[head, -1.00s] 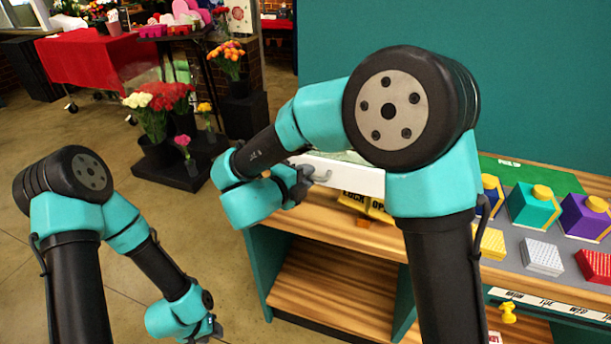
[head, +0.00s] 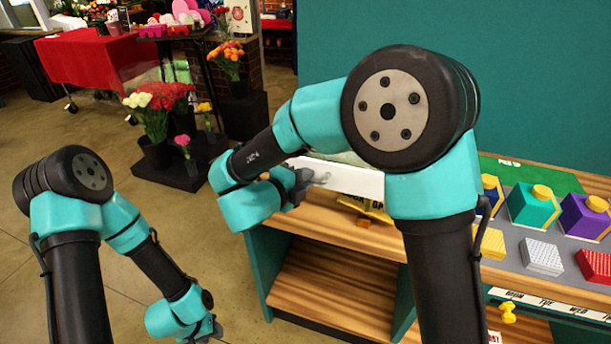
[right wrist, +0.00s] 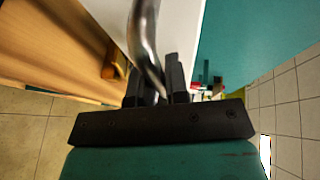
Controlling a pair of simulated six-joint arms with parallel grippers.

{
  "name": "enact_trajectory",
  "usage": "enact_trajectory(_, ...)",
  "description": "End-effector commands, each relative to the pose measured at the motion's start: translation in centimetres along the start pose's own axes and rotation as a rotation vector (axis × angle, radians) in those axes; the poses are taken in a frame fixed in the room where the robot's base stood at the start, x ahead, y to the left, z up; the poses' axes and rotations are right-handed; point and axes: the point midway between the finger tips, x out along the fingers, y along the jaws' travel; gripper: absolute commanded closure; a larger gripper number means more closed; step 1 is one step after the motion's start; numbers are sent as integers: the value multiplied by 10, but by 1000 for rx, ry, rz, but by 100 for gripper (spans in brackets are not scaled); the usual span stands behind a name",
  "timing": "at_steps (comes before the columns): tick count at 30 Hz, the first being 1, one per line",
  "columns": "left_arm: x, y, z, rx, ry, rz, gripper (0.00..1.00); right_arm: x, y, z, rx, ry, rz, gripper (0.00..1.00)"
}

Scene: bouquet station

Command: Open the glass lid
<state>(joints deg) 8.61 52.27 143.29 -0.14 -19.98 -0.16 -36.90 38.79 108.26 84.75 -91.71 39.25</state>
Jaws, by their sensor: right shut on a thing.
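The lid shows as a white front panel (head: 350,180) with a pale glassy strip (head: 350,158) behind it, partly covered by my right arm. A curved metal handle (head: 321,178) stands out from the panel. My right gripper (head: 298,184) is at the panel's left end, shut on the handle. In the right wrist view the shiny handle (right wrist: 146,45) runs down between the fingers (right wrist: 162,90), beside the white panel (right wrist: 180,25). My left gripper (head: 213,330) hangs low at the left, far from the lid; its fingers are too small to read.
Colored boxes (head: 530,204) stand on the counter at right. Open wooden shelves (head: 330,280) are below.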

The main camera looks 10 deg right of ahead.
Motion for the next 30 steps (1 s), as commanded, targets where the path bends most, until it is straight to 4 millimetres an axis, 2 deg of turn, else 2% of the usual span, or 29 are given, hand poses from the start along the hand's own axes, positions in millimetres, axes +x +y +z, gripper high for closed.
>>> enact_trajectory(4,0,0,0,0,0,0,61,-16,3,-6,0,-1,0,100)
enact_trajectory(12,0,0,0,0,0,0,61,-16,3,-6,1,-1,0,100)
enact_trajectory(13,0,0,0,0,0,0,61,-16,3,-6,1,-1,0,82)
enact_trajectory(15,0,0,0,0,0,0,61,-16,3,-6,1,0,0,76)
enact_trajectory(24,0,0,0,0,0,0,61,-18,4,-6,0,-1,0,75)
enact_trajectory(30,0,0,0,0,0,0,61,-34,4,-6,0,-2,0,75)
